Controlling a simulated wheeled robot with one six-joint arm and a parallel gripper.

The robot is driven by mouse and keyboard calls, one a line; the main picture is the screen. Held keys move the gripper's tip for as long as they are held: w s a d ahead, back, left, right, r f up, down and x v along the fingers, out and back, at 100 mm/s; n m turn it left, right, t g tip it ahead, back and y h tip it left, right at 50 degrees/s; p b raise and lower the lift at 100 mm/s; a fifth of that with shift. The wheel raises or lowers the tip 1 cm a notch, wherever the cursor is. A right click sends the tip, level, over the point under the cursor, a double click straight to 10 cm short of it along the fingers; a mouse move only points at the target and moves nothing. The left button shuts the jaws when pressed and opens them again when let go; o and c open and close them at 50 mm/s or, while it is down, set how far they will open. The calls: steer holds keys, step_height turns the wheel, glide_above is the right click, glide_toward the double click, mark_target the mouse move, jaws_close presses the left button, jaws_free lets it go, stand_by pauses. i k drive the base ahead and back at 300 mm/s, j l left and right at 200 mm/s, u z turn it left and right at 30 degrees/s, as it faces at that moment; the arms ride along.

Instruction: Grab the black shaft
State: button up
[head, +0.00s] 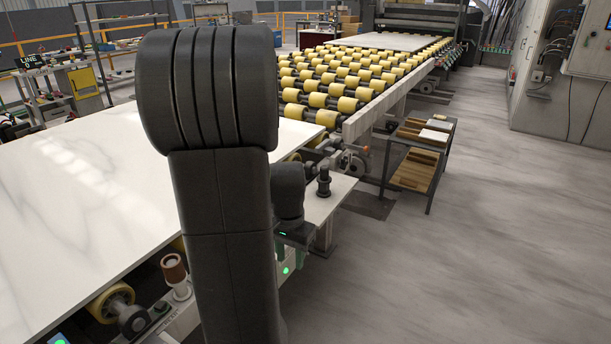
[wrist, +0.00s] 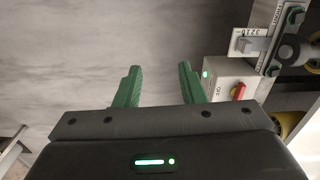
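A short black shaft (head: 324,183) with a wider collar stands upright on a pale ledge (head: 338,192) beside the roller line, just right of my arm in the head view. I cannot make it out in the wrist view. My gripper (wrist: 158,86) shows in the wrist view with its two green fingers spread apart. Only grey floor shows between them, so it is open and empty. In the head view my dark arm stands in the foreground and hides most of the gripper, which is close to the ledge's left side.
A white stone slab (head: 75,180) lies left of my arm. A brown-topped cylinder (head: 175,275) stands at its front edge. A control box (wrist: 234,82) with a red switch is right of my fingers. Yellow rollers (head: 345,75) run behind; open floor (head: 470,250) lies right.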

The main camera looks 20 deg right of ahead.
mark_target(323, 181)
steer(key=i+l+u, duration=0.15)
steer(key=u, duration=0.3)
steer(key=i+l+u, duration=0.1)
steer(key=l+u, duration=0.4)
steer(key=i+l+u, duration=0.25)
steer(key=l, duration=0.9)
steer(key=l+u, duration=0.2)
steer(key=l, duration=1.95)
